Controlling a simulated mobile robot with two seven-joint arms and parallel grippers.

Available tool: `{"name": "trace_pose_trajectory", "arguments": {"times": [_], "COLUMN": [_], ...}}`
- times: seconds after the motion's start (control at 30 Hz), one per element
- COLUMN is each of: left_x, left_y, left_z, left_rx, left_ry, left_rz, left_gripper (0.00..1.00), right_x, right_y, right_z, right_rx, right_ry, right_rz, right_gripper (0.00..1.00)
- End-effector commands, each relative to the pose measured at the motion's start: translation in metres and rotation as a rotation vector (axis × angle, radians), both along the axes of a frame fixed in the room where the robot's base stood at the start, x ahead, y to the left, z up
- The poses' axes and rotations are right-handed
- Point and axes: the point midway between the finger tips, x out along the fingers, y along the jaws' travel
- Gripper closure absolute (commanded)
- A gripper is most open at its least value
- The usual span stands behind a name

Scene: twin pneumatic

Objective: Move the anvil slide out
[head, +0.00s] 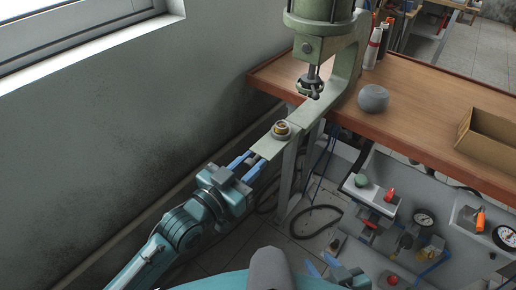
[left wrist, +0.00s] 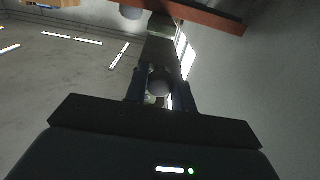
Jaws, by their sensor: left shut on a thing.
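The anvil slide (head: 265,149) is a pale green bar that sticks out from under the press toward the lower left. A round anvil (head: 281,129) with a brass-coloured centre sits on it, out to the lower left of the press ram (head: 313,82). My left gripper (head: 247,166) is at the slide's outer end, its blue fingers shut on the slide's knob. In the left wrist view the round dark knob (left wrist: 160,82) shows between the fingers. My right gripper (head: 324,265) is low in the head view, partly cut off, its blue fingertips apart with nothing seen between them.
The green press (head: 350,60) stands at the wooden bench's (head: 420,125) left edge. A grey ball (head: 373,98) and a cardboard box (head: 486,140) are on the bench. A grey panel with gauges (head: 424,218) is at lower right. The wall (head: 120,120) is close on the left.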

Motion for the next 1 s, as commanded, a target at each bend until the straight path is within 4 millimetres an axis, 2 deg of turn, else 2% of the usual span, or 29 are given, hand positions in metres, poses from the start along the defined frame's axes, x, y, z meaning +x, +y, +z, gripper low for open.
{"name": "trace_pose_trajectory", "arguments": {"times": [0.43,0.47,0.5,0.73,1.0], "left_x": [-0.0057,-0.0056,-0.0056,-0.0055,-0.0072], "left_y": [0.0041,0.0041,0.0041,0.004,0.0054], "left_z": [-0.0001,-0.0001,-0.0001,0.0002,0.0], "left_rx": [0.0,0.0,0.0,-0.001,-0.001], "left_ry": [0.0,0.0,0.0,-0.001,-0.001], "left_rz": [0.0,0.0,0.0,0.0,0.0], "left_gripper": [1.0,0.74,0.71,0.53,0.53], "right_x": [0.0017,0.0019,0.0021,0.0032,0.0039], "right_y": [-0.0075,-0.0074,-0.0072,-0.0061,-0.0052], "right_z": [-0.0027,-0.0025,-0.0023,0.0008,0.0028], "right_rx": [-0.012,-0.012,-0.011,-0.005,-0.003], "right_ry": [0.011,0.011,0.01,0.004,0.0], "right_rz": [-0.016,-0.016,-0.016,-0.017,-0.017], "right_gripper": [0.64,0.64,0.64,0.64,0.64]}}
